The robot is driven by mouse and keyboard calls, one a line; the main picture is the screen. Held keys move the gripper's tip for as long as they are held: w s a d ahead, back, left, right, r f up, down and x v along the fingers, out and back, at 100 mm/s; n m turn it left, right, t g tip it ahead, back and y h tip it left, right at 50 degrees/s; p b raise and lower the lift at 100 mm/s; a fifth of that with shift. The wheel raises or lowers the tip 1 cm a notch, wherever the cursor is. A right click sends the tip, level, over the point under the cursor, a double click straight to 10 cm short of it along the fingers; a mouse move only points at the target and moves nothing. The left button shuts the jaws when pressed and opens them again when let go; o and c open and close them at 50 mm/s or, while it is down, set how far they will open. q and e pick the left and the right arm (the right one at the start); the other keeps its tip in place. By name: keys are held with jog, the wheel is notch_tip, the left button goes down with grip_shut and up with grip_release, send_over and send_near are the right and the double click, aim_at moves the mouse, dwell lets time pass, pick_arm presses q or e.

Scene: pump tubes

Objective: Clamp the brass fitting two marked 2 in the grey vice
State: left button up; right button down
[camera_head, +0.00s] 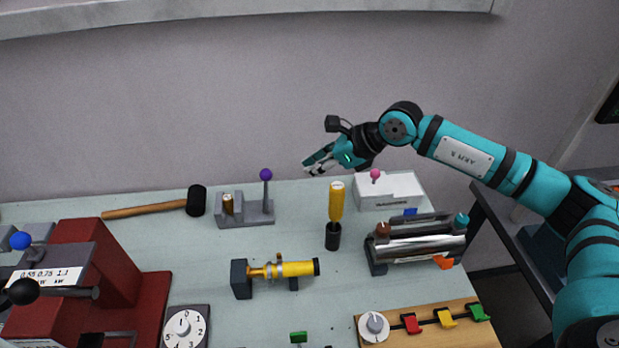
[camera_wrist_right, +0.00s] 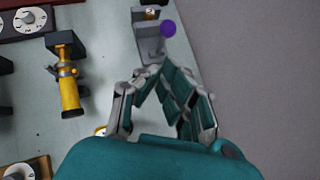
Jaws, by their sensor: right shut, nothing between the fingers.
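The grey vice (camera_head: 258,214) stands near the back of the table, with an upright lever topped by a purple ball (camera_head: 265,174). The brass fitting two (camera_head: 228,205) stands upright at the vice's left end, between its grey blocks; I cannot tell if they grip it. In the right wrist view the vice (camera_wrist_right: 148,42) and purple ball (camera_wrist_right: 168,28) lie beyond my fingers, and the fitting (camera_wrist_right: 150,13) shows a mark 2 at the top edge. My right gripper (camera_head: 308,167) is shut and empty, above the table's back edge, right of the purple ball and apart from it.
A yellow-handled tool (camera_head: 336,204) stands upright right of the vice. A white box with a pink knob (camera_head: 388,192) stands behind a silver cylinder device (camera_head: 425,243). A hammer (camera_head: 150,209) lies left of the vice. A yellow brass-ended cylinder (camera_head: 290,270) lies in front.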

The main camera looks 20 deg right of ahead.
jog(key=p, duration=0.3)
send_near(266, 186)
notch_tip(266, 186, down, 3)
jog(key=w+a, duration=0.2)
pick_arm(q)
jog(key=r, duration=0.3)
jog(key=shift+s+a+r, duration=0.1)
jog(key=shift+s+a, duration=0.05)
jog(key=shift+s, duration=0.25)
pick_arm(e)
jog(key=shift+s+d+f, duration=0.2)
jog(key=shift+s+d, duration=0.05)
jog(key=shift+s, duration=0.05)
jog(key=shift+w+a+b, duration=0.25)
jog(key=shift+a+b, duration=0.2)
jog(key=shift+r, duration=0.1)
pick_arm(q)
jog(key=shift+s+f, duration=0.15)
jog(key=shift+f, duration=0.35)
pick_arm(e)
jog(key=shift+r, duration=0.1)
